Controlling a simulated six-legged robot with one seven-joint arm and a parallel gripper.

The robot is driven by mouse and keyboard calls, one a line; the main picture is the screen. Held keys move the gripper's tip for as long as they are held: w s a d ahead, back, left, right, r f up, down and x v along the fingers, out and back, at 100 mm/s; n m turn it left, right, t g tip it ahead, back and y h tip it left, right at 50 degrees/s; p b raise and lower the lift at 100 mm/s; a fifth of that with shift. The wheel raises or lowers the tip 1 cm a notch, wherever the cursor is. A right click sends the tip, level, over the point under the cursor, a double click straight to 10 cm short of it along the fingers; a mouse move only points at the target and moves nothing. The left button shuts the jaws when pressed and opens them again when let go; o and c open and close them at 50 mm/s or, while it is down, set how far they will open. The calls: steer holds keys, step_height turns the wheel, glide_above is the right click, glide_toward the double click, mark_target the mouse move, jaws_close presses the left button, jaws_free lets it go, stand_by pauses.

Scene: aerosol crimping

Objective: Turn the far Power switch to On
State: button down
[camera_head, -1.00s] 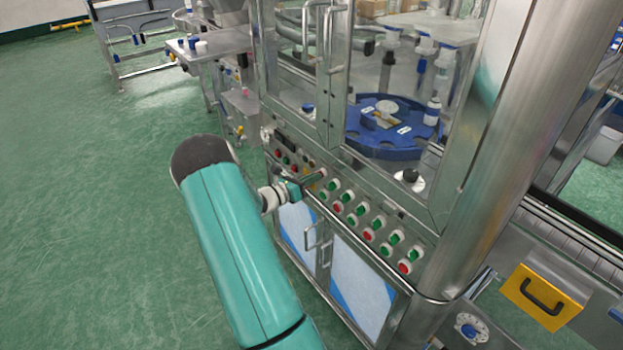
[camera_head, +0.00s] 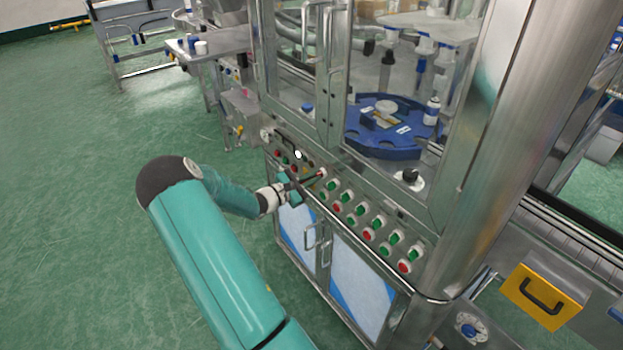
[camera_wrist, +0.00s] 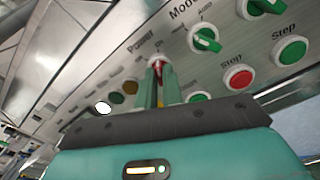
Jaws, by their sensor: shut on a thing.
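The Power switch (camera_wrist: 157,64), a red knob under the "Power" label, is on the machine's steel control panel (camera_wrist: 75,72). In the wrist view my gripper (camera_wrist: 160,76) has its two fingers close together around this knob, shut on it. The fingers hide much of the knob, so its exact turn angle is hard to read. In the head view my gripper (camera_head: 316,177) reaches the panel near the left end of the row of knobs, and the switch is small there.
A white lamp (camera_wrist: 103,107) glows to the left. A cabinet door handle (camera_head: 318,240) juts out below. Green floor (camera_head: 80,220) is open at the left.

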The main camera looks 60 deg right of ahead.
steer(key=shift+m, duration=0.5)
steer(key=c, duration=1.5)
jaws_free()
steer(key=shift+c, duration=0.2)
steer(key=shift+a, duration=0.1)
steer(key=v, duration=1.3)
steer(key=shift+w+a, duration=0.2)
steer(key=shift+a, duration=0.1)
